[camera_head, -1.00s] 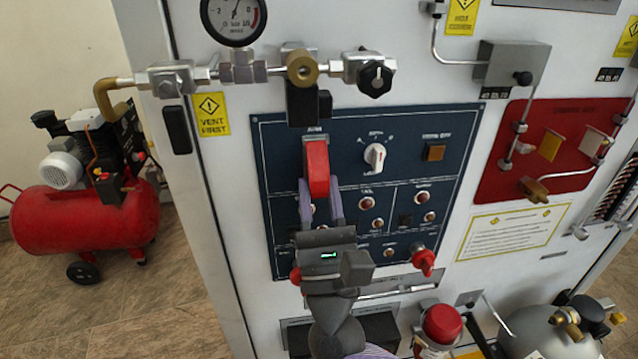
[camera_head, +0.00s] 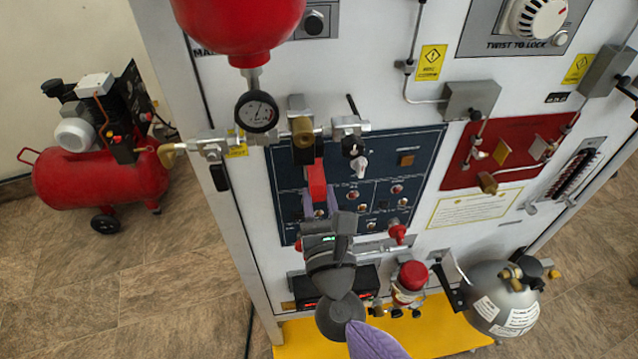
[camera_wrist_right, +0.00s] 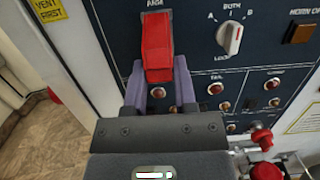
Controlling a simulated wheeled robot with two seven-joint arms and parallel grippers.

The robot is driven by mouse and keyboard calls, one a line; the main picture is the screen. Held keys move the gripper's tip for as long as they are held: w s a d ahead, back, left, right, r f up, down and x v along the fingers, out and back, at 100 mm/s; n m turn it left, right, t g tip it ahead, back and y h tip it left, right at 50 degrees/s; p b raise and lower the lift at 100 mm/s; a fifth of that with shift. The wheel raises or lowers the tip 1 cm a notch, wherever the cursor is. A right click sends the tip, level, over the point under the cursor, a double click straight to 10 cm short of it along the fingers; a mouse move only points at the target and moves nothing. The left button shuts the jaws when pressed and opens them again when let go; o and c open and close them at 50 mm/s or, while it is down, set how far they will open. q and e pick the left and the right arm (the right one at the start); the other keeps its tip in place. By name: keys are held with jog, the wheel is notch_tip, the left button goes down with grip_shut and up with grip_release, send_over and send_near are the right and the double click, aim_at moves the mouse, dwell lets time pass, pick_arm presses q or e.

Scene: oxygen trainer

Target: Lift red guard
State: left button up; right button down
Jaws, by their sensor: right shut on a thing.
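The red guard (camera_head: 317,182) is on the upper left of the dark blue switch panel (camera_head: 425,150), just under the brass fitting of the pipe. In the right wrist view the red guard (camera_wrist_right: 157,47) stands out from the panel below the ARM label. My right gripper (camera_head: 320,207) comes up from below, and its purple fingers are shut on the lower part of the guard. In the right wrist view the fingertips of the right gripper (camera_wrist_right: 159,75) lie on either side of the guard. What is under the guard is hidden. My left gripper is not in view.
A red knob (camera_head: 397,233) sticks out right of my gripper. A grey tank (camera_head: 500,300) stands lower right; a red compressor (camera_head: 95,185) stands left.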

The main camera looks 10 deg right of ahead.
dwell(0.4)
jog(key=shift+c, duration=2.2)
grip_release()
jog(key=s+f+b, duration=0.1)
jog(key=s+b, duration=0.1)
jog(key=s, duration=0.8)
jog(key=shift+f, duration=0.3)
